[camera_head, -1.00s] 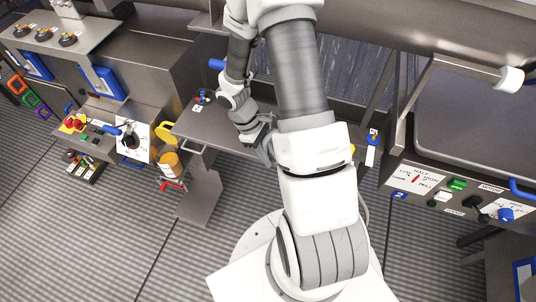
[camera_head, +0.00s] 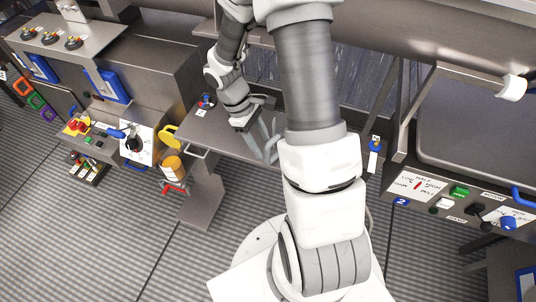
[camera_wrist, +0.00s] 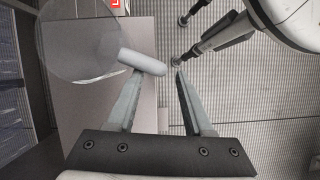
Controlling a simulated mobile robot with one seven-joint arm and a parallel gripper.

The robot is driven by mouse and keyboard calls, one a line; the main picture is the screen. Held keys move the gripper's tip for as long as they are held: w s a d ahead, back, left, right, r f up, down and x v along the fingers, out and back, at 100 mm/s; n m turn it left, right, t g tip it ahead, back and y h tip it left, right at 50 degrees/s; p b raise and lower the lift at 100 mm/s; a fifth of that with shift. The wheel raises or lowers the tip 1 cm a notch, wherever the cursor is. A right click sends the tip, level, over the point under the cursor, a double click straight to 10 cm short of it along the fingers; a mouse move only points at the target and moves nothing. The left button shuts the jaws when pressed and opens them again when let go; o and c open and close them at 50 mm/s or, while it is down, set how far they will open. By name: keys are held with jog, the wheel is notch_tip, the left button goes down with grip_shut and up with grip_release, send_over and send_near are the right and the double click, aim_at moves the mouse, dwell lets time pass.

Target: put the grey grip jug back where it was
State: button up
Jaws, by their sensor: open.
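The grey grip jug shows in the wrist view as a clear round body (camera_wrist: 72,42) with a pale grey grip (camera_wrist: 142,62) that points toward my fingers. It stands over a grey-brown metal shelf (camera_wrist: 150,32). My gripper (camera_wrist: 160,76) is open. The end of the grip lies by the tip of the left finger, in or just beyond the gap; I cannot tell whether they touch. In the head view my gripper (camera_head: 269,150) is over the right part of the metal shelf (camera_head: 205,127), and I cannot make out the jug there.
A small red and blue item (camera_head: 206,102) sits on the shelf's left part. An orange jar (camera_head: 172,166) and a yellow handle (camera_head: 169,135) are left of the shelf. A control panel (camera_head: 440,190) stands at the right. The floor in front is clear.

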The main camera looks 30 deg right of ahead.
jog(key=a+r+m+t, duration=0.3)
jog(key=r, duration=1.4)
jog(key=s+a+r+m+t+y, duration=0.2)
jog(key=s+a+r+t, duration=0.3)
jog(key=s+r, duration=0.5)
jog(key=shift+a+r+m+t+y, duration=0.15)
jog(key=shift+r+m+t+y, duration=0.15)
jog(key=shift+r+m+t, duration=0.5)
